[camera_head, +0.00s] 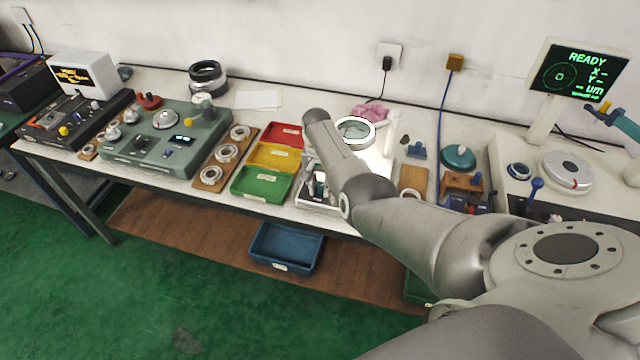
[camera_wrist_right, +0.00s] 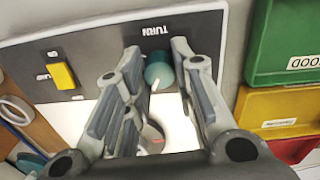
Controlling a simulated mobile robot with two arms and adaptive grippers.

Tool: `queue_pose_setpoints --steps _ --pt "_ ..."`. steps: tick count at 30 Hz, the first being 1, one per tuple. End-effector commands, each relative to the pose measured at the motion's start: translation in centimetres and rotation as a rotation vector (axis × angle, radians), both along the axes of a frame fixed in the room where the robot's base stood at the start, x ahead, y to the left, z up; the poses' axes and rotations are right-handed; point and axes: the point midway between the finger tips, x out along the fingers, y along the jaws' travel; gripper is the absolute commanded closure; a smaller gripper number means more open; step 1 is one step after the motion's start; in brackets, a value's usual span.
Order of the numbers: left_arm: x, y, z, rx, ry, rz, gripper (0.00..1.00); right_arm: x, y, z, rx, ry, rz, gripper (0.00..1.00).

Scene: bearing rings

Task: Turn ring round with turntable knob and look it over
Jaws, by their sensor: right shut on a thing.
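My right gripper (camera_head: 319,188) is low over the front of a white-lit inspection stand (camera_head: 318,206), mostly hidden by my own arm in the head view. In the right wrist view the right gripper (camera_wrist_right: 158,55) is shut on the teal turntable knob (camera_wrist_right: 158,74), one finger on each side, beside the printed word TURN. A bright white surface (camera_wrist_right: 178,118) shows behind the fingers. Part of a round, reddish-centred thing (camera_wrist_right: 153,131) shows there between them; I cannot tell whether it is the ring. A round magnifier (camera_head: 355,130) stands above the stand. My left gripper is not in view.
Green (camera_head: 261,182), yellow (camera_head: 274,157) and red (camera_head: 288,134) bins stand left of the stand. A wooden board (camera_head: 210,180) holds several rings. A yellow switch (camera_wrist_right: 60,75) is on the stand's panel. A READY screen (camera_head: 581,72) stands at the right.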

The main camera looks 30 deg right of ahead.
Motion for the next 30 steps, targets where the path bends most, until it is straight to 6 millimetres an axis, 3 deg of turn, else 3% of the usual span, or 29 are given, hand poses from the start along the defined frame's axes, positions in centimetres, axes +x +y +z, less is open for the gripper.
queue_pose_setpoints --steps 8,9,13,23,30 --pt "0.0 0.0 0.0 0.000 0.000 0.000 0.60 0.0 0.0 0.0 0.000 0.000 0.000 1.00" --pt "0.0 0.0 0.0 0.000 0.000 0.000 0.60 0.0 0.0 0.0 0.000 0.000 0.001 0.71" --pt "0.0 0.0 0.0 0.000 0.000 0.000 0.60 0.0 0.0 0.0 0.000 0.000 0.001 0.54" --pt "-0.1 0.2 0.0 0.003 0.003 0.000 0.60 0.0 0.0 0.0 0.000 0.000 0.001 0.53" --pt "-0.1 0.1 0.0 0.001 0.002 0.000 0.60 0.2 0.0 1.7 -0.001 -0.003 0.002 0.53"
